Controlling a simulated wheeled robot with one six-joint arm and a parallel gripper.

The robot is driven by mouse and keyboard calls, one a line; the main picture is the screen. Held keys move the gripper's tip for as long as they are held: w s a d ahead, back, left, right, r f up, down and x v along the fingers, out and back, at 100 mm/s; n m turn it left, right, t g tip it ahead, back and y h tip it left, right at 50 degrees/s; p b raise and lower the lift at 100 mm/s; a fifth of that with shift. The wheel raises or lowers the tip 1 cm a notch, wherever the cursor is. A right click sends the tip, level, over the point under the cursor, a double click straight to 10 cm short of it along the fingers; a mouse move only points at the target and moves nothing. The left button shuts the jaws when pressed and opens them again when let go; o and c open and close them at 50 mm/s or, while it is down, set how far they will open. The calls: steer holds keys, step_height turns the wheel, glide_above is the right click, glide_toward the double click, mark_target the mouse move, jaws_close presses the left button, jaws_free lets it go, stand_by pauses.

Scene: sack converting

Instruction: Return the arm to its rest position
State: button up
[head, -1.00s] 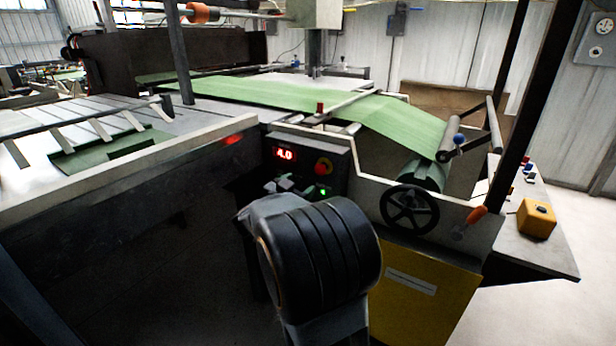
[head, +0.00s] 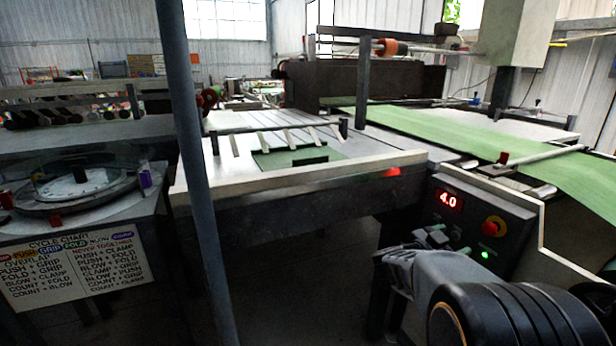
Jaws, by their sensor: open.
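My arm comes in at the bottom right of the head view, with a large black ribbed joint and a grey link. My gripper (head: 428,240) is at the far end of that link, just in front of the control panel (head: 475,228). Its jaws are small and partly hidden by the link, and they look open, with nothing seen between them. I cannot tell whether they touch the panel. The panel has a red "4.0" display (head: 451,200), a red knob (head: 494,227) and a lit green button (head: 489,255).
A blue-grey post (head: 192,150) stands left of centre. A pale table (head: 385,150) bears a green sack sheet (head: 275,160). A green web (head: 450,135) runs to the right. A round dial unit (head: 75,195) and a cycle chart sign (head: 75,270) are at left. Dark floor lies between.

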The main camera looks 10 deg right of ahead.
steer(key=w+a+r+n+t+y+p, duration=0.5)
steer(key=a+r+t+y+p, duration=0.1)
steer(key=a+r+t+p, duration=0.15)
steer(key=s+a+r+n+y+p, duration=0.1)
steer(key=a+r+n+y+p, duration=0.3)
steer(key=a, duration=0.3)
steer(key=s+a+r+n+y+p, duration=0.1)
steer(key=a+r+n+y+p, duration=0.1)
steer(key=a+n+y+p, duration=0.3)
steer(key=s+a+n+g+y+p, duration=0.1)
steer(key=s+a+n+g+p, duration=0.1)
steer(key=s, duration=0.6)
steer(key=s+a+r+n+g+y+p, duration=0.1)
steer(key=s+a+g+p, duration=0.3)
steer(key=s, duration=0.4)
steer(key=shift+s+n+g+p, duration=0.4)
steer(key=shift+g+p, duration=0.15)
steer(key=shift+g, duration=0.7)
steer(key=shift+d, duration=0.1)
